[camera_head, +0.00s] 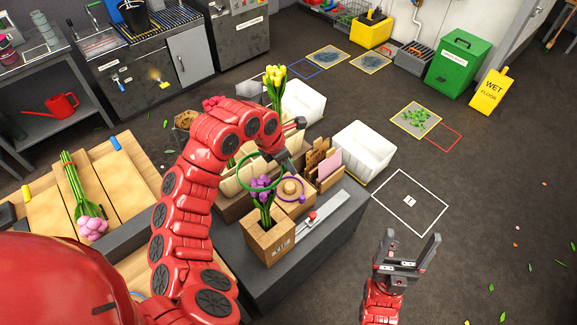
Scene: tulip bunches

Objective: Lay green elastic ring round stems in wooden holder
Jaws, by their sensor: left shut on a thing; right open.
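The wooden holder (270,243) stands on the dark grey bench, with purple tulips (262,184) upright in it and green stems (266,212) showing above its top. The green elastic ring (240,169) is at the height of the blooms, just above and behind them in the picture. My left gripper (284,166) is shut on the ring at its right side; its fingertips are small and partly hidden. I cannot tell whether the ring encircles the blooms. My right gripper (408,250) is open and empty, off the bench's right side.
A purple ring (303,190) lies by a round wooden piece behind the holder. A metal ruler strip with a red knob (312,216) is right of the holder. Wooden boxes, yellow tulips (276,80) and white bins (363,150) stand behind. Pink tulips (92,226) lie left.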

